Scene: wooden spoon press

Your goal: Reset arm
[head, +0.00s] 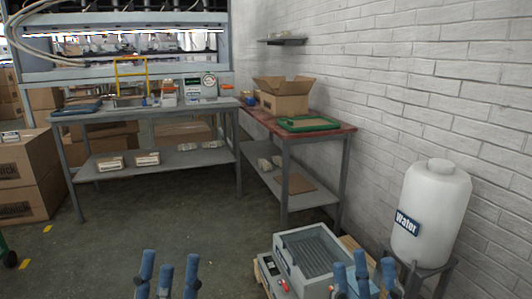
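My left gripper (168,270) is at the bottom edge, left of centre. Its blue fingers point up and stand apart, with nothing visible between them. My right gripper (365,270) is at the bottom edge, right of centre. Its blue fingers also stand apart, and it looks empty. It overlaps the front right of a grey machine (312,256) in the picture; I cannot tell whether they touch. Both hands are cut off by the frame's lower edge.
The machine stands low on a wooden pallet (352,243). A white water tank (432,212) on a stand is at the right. A grey workbench (150,108) and a red-topped table (330,137) stand behind. Cardboard boxes (25,180) are at the left. The middle floor is clear.

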